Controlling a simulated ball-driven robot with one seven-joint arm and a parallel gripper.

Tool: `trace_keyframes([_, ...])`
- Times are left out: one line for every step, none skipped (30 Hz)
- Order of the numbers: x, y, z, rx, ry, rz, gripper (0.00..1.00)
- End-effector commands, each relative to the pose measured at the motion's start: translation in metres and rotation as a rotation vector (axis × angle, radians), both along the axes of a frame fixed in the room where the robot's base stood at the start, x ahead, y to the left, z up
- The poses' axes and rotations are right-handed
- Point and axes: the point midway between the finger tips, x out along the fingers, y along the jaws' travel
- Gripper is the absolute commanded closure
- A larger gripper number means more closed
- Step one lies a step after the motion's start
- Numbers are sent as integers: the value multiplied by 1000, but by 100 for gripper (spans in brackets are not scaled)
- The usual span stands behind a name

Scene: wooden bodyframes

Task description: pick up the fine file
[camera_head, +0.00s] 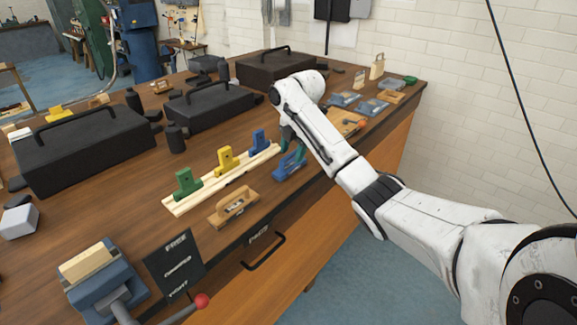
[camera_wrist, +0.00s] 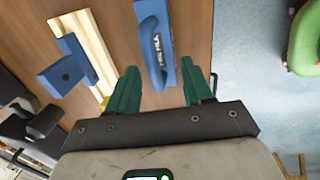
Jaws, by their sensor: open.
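A blue hand tool with a raised handle and white lettering (camera_wrist: 157,42), which I take for the fine file, lies on the wooden bench near its front edge. The lettering is too small to read surely. In the head view the blue tool (camera_head: 289,165) lies just below my gripper (camera_head: 287,142), partly hidden by it. In the wrist view my gripper (camera_wrist: 161,88) is open and empty, its two green fingers on either side of the blue tool's near end. I cannot tell its height above the tool.
A pale wooden strip (camera_head: 183,206) with green, yellow and blue clamp-like pieces stands left of the tool. A wooden-handled tool (camera_head: 233,207) lies in front. A blue vise (camera_head: 105,285) is at the near left; black cases (camera_head: 85,152) stand behind. More tools (camera_head: 347,122) lie to the right.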

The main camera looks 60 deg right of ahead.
Motion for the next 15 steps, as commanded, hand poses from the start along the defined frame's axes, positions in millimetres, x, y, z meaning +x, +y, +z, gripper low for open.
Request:
trace_keyframes([0, 0, -2, 0, 0, -1, 49])
trace_keyframes([0, -1, -4, 0, 0, -1, 49])
trace_keyframes([1, -1, -6, 0, 1, -1, 49])
trace_keyframes([1, -1, -9, 0, 1, -1, 49])
trace_keyframes([1, -2, -12, 1, 2, -1, 49])
trace_keyframes([2, -3, -17, 1, 3, -1, 49])
trace_keyframes([3, -4, -22, 1, 3, 0, 49])
trace_keyframes([3, -4, -26, 1, 4, -1, 49])
trace_keyframes([4, -6, -32, 1, 2, -1, 49])
trace_keyframes([5, -6, -37, 1, 3, 0, 49])
trace_keyframes([6, -6, -41, 0, 2, 0, 49])
trace_keyframes([7, -6, -45, 0, 2, 0, 49])
trace_keyframes([8, -6, -48, -1, 1, -1, 49])
trace_keyframes([8, -6, -50, -1, 0, -1, 49])
trace_keyframes([9, -6, -52, -1, 0, 0, 49])
